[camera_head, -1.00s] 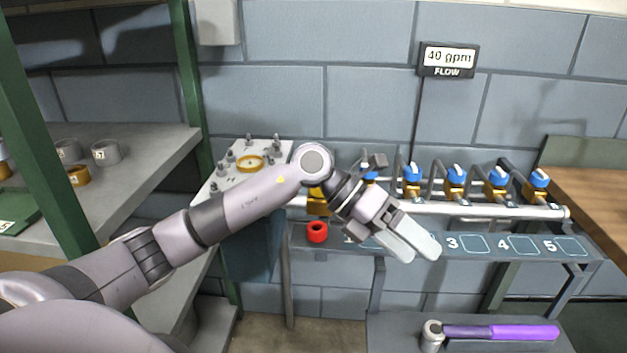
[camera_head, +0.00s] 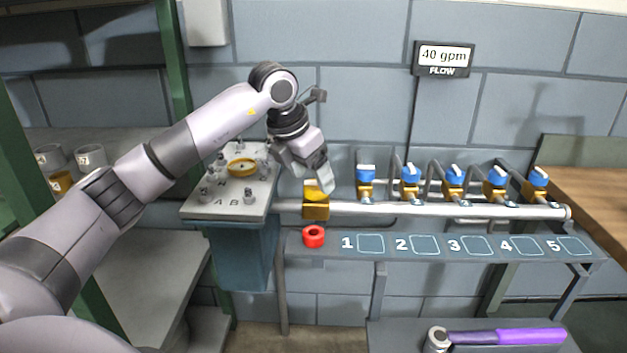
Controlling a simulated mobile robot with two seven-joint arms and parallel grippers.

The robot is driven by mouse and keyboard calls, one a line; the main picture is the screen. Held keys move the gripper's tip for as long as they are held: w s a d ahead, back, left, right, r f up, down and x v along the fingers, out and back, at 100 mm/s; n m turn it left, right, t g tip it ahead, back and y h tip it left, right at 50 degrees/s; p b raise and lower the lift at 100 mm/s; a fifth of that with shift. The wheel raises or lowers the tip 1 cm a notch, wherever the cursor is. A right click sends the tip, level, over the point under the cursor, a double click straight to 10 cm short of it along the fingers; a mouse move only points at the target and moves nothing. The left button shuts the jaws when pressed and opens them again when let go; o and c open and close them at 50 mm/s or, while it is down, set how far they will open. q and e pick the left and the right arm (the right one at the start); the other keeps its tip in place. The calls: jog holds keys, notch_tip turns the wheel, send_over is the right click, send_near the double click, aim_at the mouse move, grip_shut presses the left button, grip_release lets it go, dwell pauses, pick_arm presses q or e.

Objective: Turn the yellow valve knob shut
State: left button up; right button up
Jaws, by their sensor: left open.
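A yellow valve knob (camera_head: 320,188) shows only in part on top of a larger gold valve block (camera_head: 316,210) at the left end of the silver pipe. My left gripper (camera_head: 321,178) points down just above and in front of the knob and hides part of it. Its jaws are open; I cannot tell whether a finger touches the knob. The knob's turned position cannot be read. My right gripper is not in view.
Several blue-topped valves (camera_head: 411,176) stand along the silver pipe (camera_head: 440,210) to the right. A pedestal panel (camera_head: 225,209) with pegs and a yellow ring (camera_head: 242,167) stands left. The flow sign (camera_head: 443,58) reads 40 gpm.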

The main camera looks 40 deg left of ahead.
pick_arm(q)
jog(key=shift+x, duration=1.15)
jog(key=c, duration=1)
